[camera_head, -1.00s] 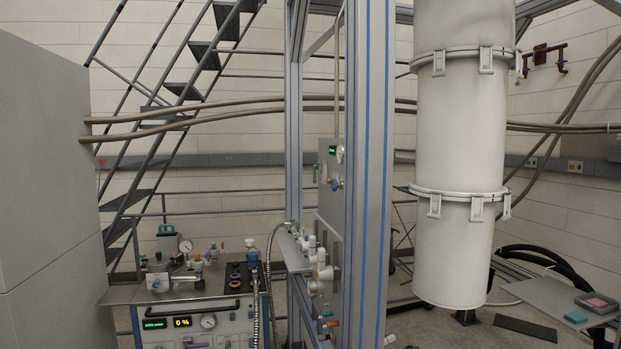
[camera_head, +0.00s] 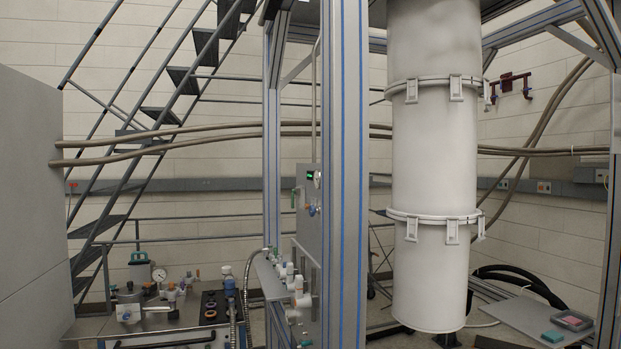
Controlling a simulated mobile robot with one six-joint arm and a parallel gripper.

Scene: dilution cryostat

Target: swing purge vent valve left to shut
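My gripper is not in view. I cannot tell which fitting is the purge vent valve. A grey panel (camera_head: 308,240) on the metal frame carries a small green display and a few small coloured handles (camera_head: 312,210), too small to read. Below it, a ledge holds several white valves (camera_head: 297,284) with coloured parts. On the left, a bench top (camera_head: 95,327) carries several small valves (camera_head: 172,292), a dial gauge (camera_head: 159,274) and a black plate (camera_head: 213,308) with fittings. The positions of the valve handles cannot be made out.
A large white cryostat cylinder (camera_head: 434,170) hangs right of the frame post (camera_head: 349,150). A grey cabinet (camera_head: 30,200) stands at left, with stairs (camera_head: 150,120) behind. A flat grey table (camera_head: 530,322) holding small boxes is at lower right. A corrugated hose (camera_head: 244,300) runs beside the bench.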

